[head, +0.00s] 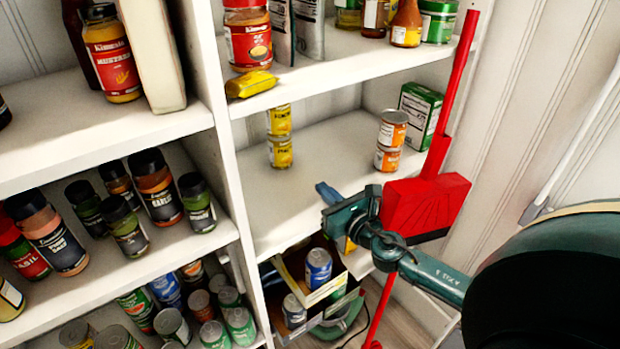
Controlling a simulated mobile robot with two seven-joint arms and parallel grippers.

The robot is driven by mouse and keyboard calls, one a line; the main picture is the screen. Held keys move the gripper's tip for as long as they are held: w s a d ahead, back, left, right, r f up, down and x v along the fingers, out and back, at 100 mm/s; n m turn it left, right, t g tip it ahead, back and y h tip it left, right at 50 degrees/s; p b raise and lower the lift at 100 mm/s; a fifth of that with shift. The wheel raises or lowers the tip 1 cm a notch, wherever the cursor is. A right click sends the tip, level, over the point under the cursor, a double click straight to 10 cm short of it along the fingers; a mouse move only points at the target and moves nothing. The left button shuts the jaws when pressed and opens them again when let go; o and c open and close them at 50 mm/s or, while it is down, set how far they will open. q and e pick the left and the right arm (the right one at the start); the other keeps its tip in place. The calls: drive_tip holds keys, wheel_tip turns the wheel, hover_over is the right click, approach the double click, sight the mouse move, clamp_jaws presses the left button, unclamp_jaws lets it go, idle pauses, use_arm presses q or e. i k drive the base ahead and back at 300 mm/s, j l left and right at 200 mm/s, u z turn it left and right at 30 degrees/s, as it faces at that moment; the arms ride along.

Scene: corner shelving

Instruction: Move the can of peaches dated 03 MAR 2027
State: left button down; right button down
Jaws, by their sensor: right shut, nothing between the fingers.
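Two small cans with orange and white labels are stacked on the right part of the middle shelf, an upper can (393,128) on a lower can (387,158). Two yellow-label cans stand stacked further left, an upper one (279,121) and a lower one (280,152). The names and dates on these cans are too small to read, so I cannot tell which is the dated can of peaches. My right gripper (328,194) is shut and empty, in front of the shelf's front edge, below and left of the orange cans and apart from them. My left gripper is out of view.
A red broom or dustpan (425,205) leans upright before the shelf's right end, close to my right wrist. A green box (420,115) stands behind the orange cans. The shelf (325,150) is bare between the stacks. An open box (337,283) with cans sits below.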

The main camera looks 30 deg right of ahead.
sight(280, 152)
drive_tip(key=k+l, duration=0.1)
drive_tip(key=k, duration=0.9)
